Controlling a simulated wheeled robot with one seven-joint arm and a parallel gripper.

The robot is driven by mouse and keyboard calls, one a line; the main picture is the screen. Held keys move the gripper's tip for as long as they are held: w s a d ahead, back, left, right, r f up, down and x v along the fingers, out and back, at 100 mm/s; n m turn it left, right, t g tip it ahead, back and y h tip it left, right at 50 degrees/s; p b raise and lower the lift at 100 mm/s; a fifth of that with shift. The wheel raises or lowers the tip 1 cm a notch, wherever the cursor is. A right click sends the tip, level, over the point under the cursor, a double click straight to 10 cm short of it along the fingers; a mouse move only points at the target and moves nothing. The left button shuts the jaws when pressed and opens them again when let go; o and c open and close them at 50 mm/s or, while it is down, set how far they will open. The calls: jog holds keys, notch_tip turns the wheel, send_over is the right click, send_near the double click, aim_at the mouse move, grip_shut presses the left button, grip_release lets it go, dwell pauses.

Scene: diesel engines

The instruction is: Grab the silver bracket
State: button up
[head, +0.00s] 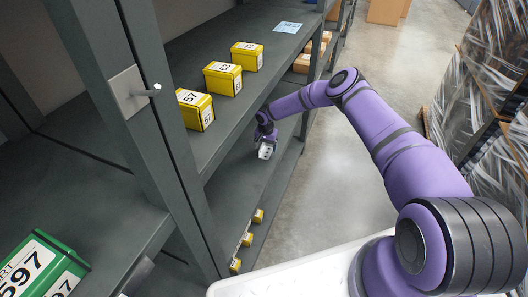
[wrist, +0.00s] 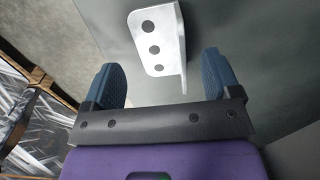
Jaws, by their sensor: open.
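The silver bracket (wrist: 153,35) is an L-shaped metal piece with several dark round holes, lying on a grey shelf surface in the wrist view. In the head view the bracket (head: 265,152) is a small pale shape on the lower shelf, just below my gripper (head: 265,136). In the wrist view my gripper (wrist: 160,66) is open, with one blue finger on each side. The bracket's near end reaches toward the space between the fingertips, and gaps show on both sides. Nothing is held.
Yellow boxes (head: 222,78) stand on the shelf above, and smaller yellow boxes (head: 247,240) are lower down. A shelf post with a plate and peg (head: 128,92) is at left. A green box (head: 42,268) is near. Wrapped pallets (head: 490,90) stand at right beyond open floor.

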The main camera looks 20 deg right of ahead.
aim_at(266, 150)
jog(key=shift+f, duration=1.25)
jog(key=c, duration=1.2)
jog(key=shift+o, duration=0.2)
jog(key=shift+r, duration=0.15)
